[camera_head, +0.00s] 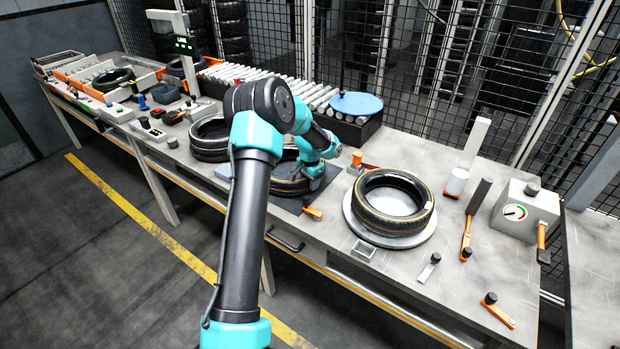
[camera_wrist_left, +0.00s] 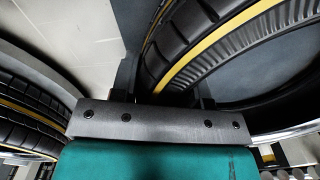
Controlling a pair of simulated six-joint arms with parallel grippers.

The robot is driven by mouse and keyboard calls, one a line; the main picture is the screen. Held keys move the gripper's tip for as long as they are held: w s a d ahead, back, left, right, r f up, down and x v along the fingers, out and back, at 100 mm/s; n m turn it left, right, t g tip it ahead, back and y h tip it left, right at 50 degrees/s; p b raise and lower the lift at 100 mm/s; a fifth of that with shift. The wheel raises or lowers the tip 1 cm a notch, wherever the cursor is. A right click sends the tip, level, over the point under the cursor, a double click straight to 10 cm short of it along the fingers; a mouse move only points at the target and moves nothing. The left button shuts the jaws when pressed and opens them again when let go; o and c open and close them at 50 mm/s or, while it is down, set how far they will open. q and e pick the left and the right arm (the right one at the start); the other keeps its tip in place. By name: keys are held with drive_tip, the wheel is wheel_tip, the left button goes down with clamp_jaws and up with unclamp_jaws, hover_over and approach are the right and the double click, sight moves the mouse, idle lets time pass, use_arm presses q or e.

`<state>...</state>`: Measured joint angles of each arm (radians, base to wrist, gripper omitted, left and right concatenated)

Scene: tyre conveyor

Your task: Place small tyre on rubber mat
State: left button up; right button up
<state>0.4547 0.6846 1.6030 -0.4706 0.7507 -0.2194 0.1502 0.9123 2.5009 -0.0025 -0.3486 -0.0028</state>
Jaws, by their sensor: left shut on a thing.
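A black tyre (camera_head: 290,186) with a yellow line lies flat at the middle of the bench, partly hidden by my left arm. My left gripper (camera_head: 313,174) points down at its right side and is shut on its wall. In the left wrist view this tyre (camera_wrist_left: 185,45) passes between the fingers of the left gripper (camera_wrist_left: 165,92). A dark flat mat (camera_head: 326,181) shows under and beside the tyre; I cannot tell whether the tyre touches it. My right gripper is not in view.
Stacked tyres (camera_head: 209,139) stand to the left. Another tyre (camera_head: 392,199) lies on a round plate (camera_head: 412,241) to the right. A blue disc (camera_head: 356,103) and rollers (camera_head: 270,83) are behind. Orange-handled tools (camera_head: 466,240) and a gauge box (camera_head: 522,213) are at the right.

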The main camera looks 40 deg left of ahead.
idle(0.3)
use_arm(q)
drive_tip(key=o, duration=1.2)
drive_tip(key=shift+f, duration=0.1)
wheel_tip(320, 180, up, 12)
drive_tip(key=shift+r, duration=0.1)
